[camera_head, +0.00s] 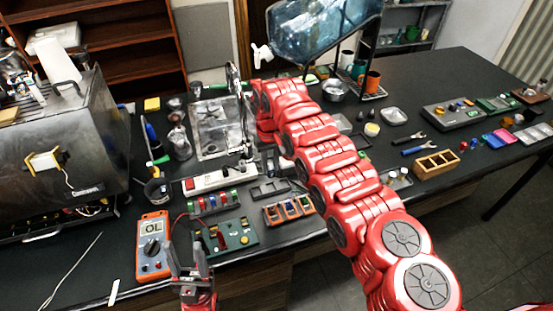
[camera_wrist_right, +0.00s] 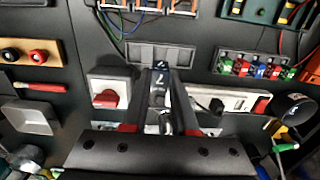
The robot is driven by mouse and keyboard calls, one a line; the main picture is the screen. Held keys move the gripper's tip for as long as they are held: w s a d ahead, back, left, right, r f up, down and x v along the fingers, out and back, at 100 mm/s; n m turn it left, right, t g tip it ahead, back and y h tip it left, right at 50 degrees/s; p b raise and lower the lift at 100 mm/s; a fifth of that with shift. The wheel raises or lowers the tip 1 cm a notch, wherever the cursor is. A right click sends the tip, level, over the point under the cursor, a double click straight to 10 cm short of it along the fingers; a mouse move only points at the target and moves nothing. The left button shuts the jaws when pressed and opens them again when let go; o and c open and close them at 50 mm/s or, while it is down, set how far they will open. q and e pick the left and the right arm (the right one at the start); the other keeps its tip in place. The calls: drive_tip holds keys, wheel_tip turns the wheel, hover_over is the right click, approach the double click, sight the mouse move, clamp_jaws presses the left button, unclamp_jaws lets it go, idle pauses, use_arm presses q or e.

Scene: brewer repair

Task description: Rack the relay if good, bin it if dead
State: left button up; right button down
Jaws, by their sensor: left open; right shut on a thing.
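My right gripper (camera_wrist_right: 160,100) is shut on a small dark piece (camera_wrist_right: 159,88), seemingly the relay, partly hidden by the fingers. My left gripper (camera_head: 188,262) is open and empty, pointing up in front of the green test board (camera_head: 232,237). The orange multimeter (camera_head: 152,245) left of it reads "OL". A rack with orange-framed slots (camera_head: 288,208) stands right of the board.
A white box with a red knob (camera_wrist_right: 110,92) is beside the right fingers. A metal brewer (camera_head: 60,140) fills the left.

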sight(271, 176)
drive_tip(key=shift+f, duration=0.65)
wheel_tip(271, 176, down, 4)
drive_tip(key=shift+f+b, duration=0.2)
drive_tip(key=shift+b, duration=1)
drive_tip(key=shift+r, duration=0.2)
drive_tip(key=shift+f+b, duration=0.8)
drive_tip(key=shift+b, duration=0.05)
idle(0.7)
drive_tip(key=c, duration=0.6)
unclamp_jaws()
drive_tip(key=shift+r, duration=0.1)
